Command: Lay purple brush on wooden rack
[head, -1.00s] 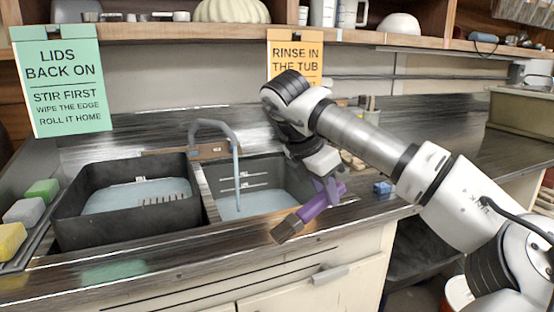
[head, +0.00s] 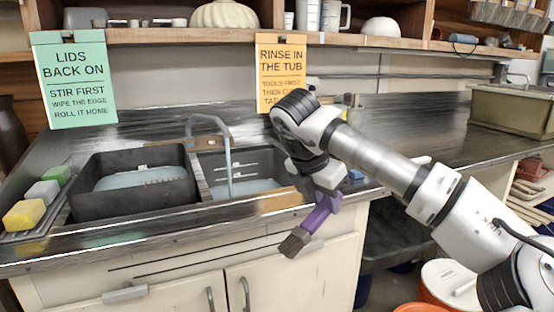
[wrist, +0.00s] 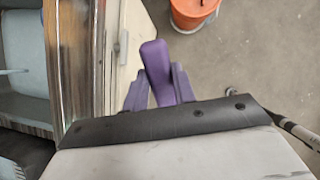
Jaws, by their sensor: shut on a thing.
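My gripper (head: 324,205) is shut on the purple brush (head: 316,220), which also shows in the wrist view (wrist: 157,68). The brush tilts down to the left, with its dark bristle end (head: 294,243) lowest. In the head view it appears in front of the counter's front edge and the cabinet doors. In the wrist view the handle stands up between the fingers, over the floor beside the counter. I cannot clearly make out the wooden rack; my arm hides part of the counter right of the sink.
Two dark basins (head: 75,203) with water sit in the counter, with a faucet (head: 228,150) between them. Sponges (head: 25,214) lie at the left. A white-lidded bucket (head: 440,275) stands on the floor at right; an orange bucket shows in the wrist view (wrist: 193,12).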

